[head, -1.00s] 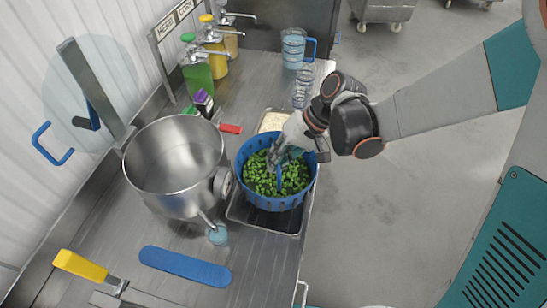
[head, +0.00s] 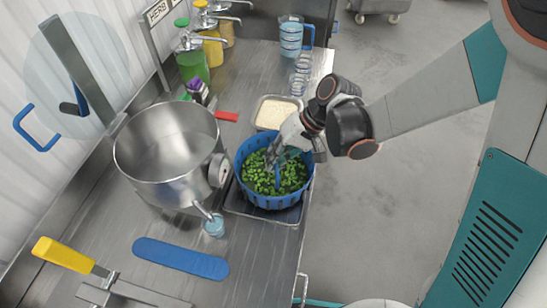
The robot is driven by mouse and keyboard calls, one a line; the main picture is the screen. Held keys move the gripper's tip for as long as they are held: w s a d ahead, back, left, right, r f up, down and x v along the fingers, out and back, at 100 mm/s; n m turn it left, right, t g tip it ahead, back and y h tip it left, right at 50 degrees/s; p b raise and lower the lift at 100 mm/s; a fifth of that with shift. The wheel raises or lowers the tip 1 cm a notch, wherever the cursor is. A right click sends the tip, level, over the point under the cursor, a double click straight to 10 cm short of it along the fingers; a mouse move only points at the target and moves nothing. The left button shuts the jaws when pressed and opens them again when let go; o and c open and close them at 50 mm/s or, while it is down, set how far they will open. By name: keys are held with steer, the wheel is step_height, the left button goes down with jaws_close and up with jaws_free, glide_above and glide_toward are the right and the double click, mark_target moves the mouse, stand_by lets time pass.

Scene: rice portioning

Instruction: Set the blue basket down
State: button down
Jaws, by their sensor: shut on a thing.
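The blue basket (head: 275,200) is round, with slotted sides, and holds many small green pieces. In the head view it is at the middle, over a dark metal tray (head: 236,203) at the counter's right edge. I cannot tell whether its bottom touches the tray. My gripper (head: 277,160) reaches into the basket from the upper right and is shut on its blue upright handle (head: 277,180). The fingertips are partly hidden by the gripper's own body.
A big steel pot (head: 170,155) stands close to the basket's left. A pan of rice (head: 276,112) lies just behind it. A blue flat tool (head: 180,259) and a yellow-handled tool (head: 64,255) are in front. Pump bottles (head: 192,63) and a clear jug (head: 291,38) stand farther back.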

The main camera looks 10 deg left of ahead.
steer(key=shift+f+b, duration=0.55)
steer(key=shift+f, duration=0.05)
steer(key=c, duration=1.6)
jaws_free()
steer(key=shift+c, duration=0.2)
steer(key=v, duration=1.2)
steer(key=shift+d, duration=0.1)
